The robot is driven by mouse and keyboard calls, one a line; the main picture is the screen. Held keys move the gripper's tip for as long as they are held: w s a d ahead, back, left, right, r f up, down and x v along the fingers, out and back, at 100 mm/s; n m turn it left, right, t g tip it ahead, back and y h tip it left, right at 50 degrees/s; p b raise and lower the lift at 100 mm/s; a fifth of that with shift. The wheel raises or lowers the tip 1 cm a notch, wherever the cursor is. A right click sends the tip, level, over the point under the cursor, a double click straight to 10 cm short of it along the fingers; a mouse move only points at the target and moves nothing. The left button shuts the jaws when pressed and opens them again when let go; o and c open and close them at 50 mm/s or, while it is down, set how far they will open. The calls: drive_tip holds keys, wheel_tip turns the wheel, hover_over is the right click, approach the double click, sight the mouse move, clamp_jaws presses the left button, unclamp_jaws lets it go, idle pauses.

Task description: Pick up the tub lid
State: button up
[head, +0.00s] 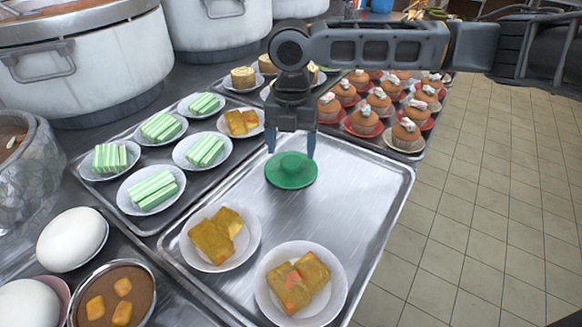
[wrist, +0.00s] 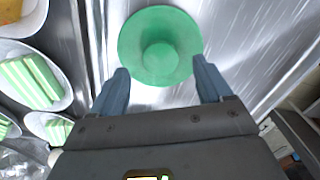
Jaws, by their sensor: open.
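The tub lid (head: 291,170) is a round green disc with a raised knob in its middle. It lies on the bare upper part of a metal tray. In the wrist view the lid (wrist: 160,46) is at the top centre, just beyond the fingertips. My gripper (head: 290,147) is open above the lid, its two blue fingers apart over the lid's far side. In the wrist view my gripper (wrist: 161,78) has a finger toward each side of the lid, with nothing between them. I cannot tell whether a finger touches the lid.
The metal tray (head: 345,215) also holds plates of golden cake slices (head: 212,240) in front. Plates of green striped cakes (head: 152,188) stand to the left, and cupcakes (head: 364,119) stand behind at the right. Big pots (head: 80,60) line the back left. Tiled floor (head: 480,200) lies right.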

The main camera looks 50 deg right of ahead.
sight(291, 161)
drive_tip(key=shift+f, duration=1.8)
drive_tip(key=c, duration=1.1)
drive_tip(key=shift+o, duration=0.2)
drive_tip(key=shift+r, duration=0.15)
